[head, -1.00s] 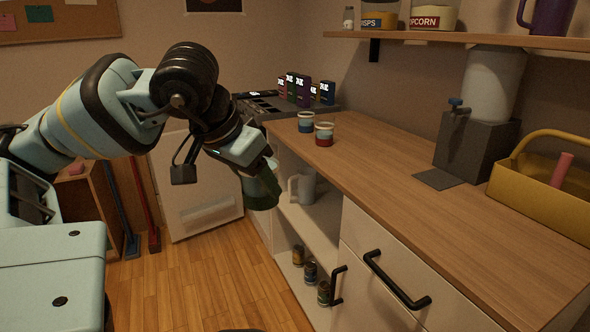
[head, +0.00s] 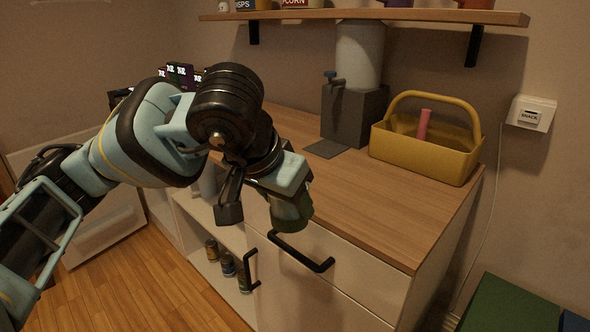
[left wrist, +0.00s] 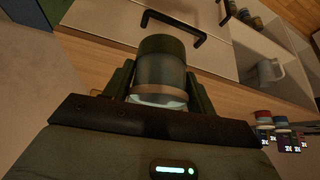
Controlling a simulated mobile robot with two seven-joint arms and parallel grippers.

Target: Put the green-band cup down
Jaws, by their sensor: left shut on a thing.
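My left gripper (head: 284,184) is shut on the green-band cup (head: 292,212). In the left wrist view the cup (left wrist: 163,62) sits between the two fingers, dark green with a paler band near the gripper. In the head view the cup overlaps the wooden counter's (head: 362,220) front edge, above the drawer handle. I cannot tell whether it is over the counter or just in front of it. A red-banded cup (left wrist: 263,117) and a blue-banded cup (left wrist: 281,122) show in the left wrist view; my arm hides them in the head view. My right gripper is not in view.
A yellow caddy (head: 425,153) and a grey dispenser (head: 354,115) stand at the back of the counter, under a wall shelf (head: 370,15). The front right of the counter is clear. Small cans (head: 228,264) stand on the low open shelf. A green box (head: 510,305) is at lower right.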

